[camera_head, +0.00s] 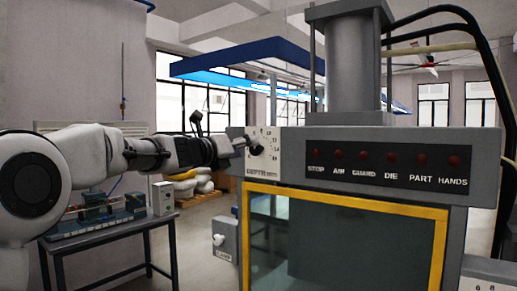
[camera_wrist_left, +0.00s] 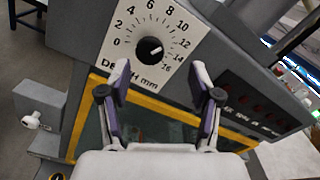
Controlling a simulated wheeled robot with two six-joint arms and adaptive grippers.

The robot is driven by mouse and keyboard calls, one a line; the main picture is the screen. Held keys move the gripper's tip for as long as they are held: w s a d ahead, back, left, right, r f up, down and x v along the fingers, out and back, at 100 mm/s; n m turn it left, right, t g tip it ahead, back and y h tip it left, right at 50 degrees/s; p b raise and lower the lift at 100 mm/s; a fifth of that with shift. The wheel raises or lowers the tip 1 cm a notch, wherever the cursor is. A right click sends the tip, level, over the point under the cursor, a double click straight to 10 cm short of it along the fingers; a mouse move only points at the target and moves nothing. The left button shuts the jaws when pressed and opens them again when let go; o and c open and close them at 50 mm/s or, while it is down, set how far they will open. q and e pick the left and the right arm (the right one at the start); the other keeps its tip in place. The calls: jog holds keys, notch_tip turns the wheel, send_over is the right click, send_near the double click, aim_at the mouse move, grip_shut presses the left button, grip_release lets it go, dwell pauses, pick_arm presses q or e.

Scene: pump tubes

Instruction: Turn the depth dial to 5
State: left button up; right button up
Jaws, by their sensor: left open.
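The depth dial (camera_wrist_left: 150,50) is a black round knob with a white mark, on a white scale plate (camera_wrist_left: 118,42) numbered from 0 to 16. Its mark lies towards the right of the knob; I cannot read the exact value. The knob also shows in the head view (camera_head: 255,149), on the grey machine's upper left front, partly behind my gripper. My left gripper (camera_wrist_left: 160,80) is open, with two purple-padded fingers below the knob in the wrist view and nothing between them. In the head view its tip (camera_head: 237,146) is close to the dial. My right gripper is out of view.
The grey machine has a yellow-framed window (camera_head: 342,204) below the dial and a row of dark red lamps (camera_head: 388,157) to the right. A small grey box with a white knob (camera_head: 222,240) stands left of the window. A table (camera_head: 95,238) with equipment stands at left.

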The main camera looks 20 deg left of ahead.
aim_at(254, 150)
pick_arm(q)
jog(key=w+p, duration=0.1)
jog(key=w, duration=0.1)
jog(key=w+p, duration=0.1)
jog(key=w, duration=0.1)
jog(key=w+f, duration=0.1)
jog(key=w, duration=0.1)
jog(key=shift+w+d+p, duration=0.35)
jog(key=shift+d+p, duration=0.05)
jog(key=shift+w+d, duration=0.1)
jog(key=shift+w, duration=0.15)
jog(key=shift+s+d+r, duration=0.15)
jog(key=shift+s+d, duration=0.15)
jog(key=shift+s, duration=0.05)
jog(key=shift+w+a, duration=0.1)
jog(key=shift+w, duration=0.1)
jog(key=c, duration=1.2)
jog(key=shift+o, duration=0.2)
